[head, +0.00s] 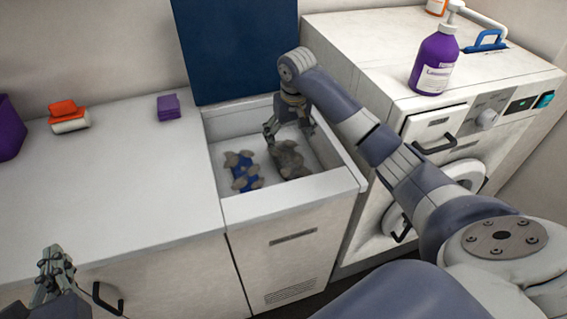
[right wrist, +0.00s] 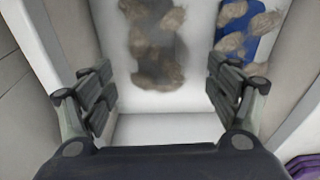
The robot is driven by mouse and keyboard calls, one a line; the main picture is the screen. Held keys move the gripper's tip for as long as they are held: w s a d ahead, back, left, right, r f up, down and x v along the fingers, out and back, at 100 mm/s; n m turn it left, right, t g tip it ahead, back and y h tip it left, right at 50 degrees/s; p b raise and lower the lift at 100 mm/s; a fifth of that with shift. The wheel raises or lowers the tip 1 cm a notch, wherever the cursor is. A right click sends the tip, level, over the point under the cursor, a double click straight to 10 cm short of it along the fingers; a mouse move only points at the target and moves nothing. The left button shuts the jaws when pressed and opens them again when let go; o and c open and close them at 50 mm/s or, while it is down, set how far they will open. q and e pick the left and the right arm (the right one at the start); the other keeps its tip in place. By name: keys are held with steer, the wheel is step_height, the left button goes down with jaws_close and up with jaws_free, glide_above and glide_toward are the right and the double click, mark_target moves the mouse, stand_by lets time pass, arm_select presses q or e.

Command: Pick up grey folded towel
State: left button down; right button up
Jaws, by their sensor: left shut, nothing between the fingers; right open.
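A grey item with brownish fur-like clumps (head: 290,160), which looks like the grey folded towel, lies in the white open-topped bin (head: 290,208). It also shows at the top of the right wrist view (right wrist: 158,45), ahead of the fingers and not between them. A blue item with similar clumps (head: 243,178) lies to its left in the head view. My right gripper (head: 290,131) points down into the bin just above the grey item, open and empty. Its fingers are spread wide in the right wrist view (right wrist: 160,92). My left gripper (head: 52,275) is shut and empty, over the counter's front at lower left.
The bin's raised dark blue lid (head: 238,45) stands behind it. The washing machine (head: 385,60), with a purple pump bottle (head: 436,60) on top, stands to the right. Purple (head: 168,106) and orange-white (head: 68,117) blocks sit at the counter's back. The counter (head: 120,190) is otherwise largely clear.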

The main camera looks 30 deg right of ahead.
mark_target(288, 157)
steer(key=f, duration=0.6)
steer(key=shift+w+d+p, duration=0.1)
steer(key=shift+w+p, duration=0.2)
steer(key=shift+w, duration=0.05)
steer(key=shift+w+d+f, duration=0.15)
steer(key=shift+w+f, duration=0.05)
steer(key=shift+f, duration=0.75)
steer(key=shift+w+d+f, duration=0.15)
steer(key=shift+w+f, duration=0.1)
steer(key=shift+f, duration=0.75)
steer(key=shift+w+d+f, duration=0.15)
steer(key=shift+w+f, duration=0.05)
steer(key=shift+f, duration=0.75)
steer(key=c, duration=1.1)
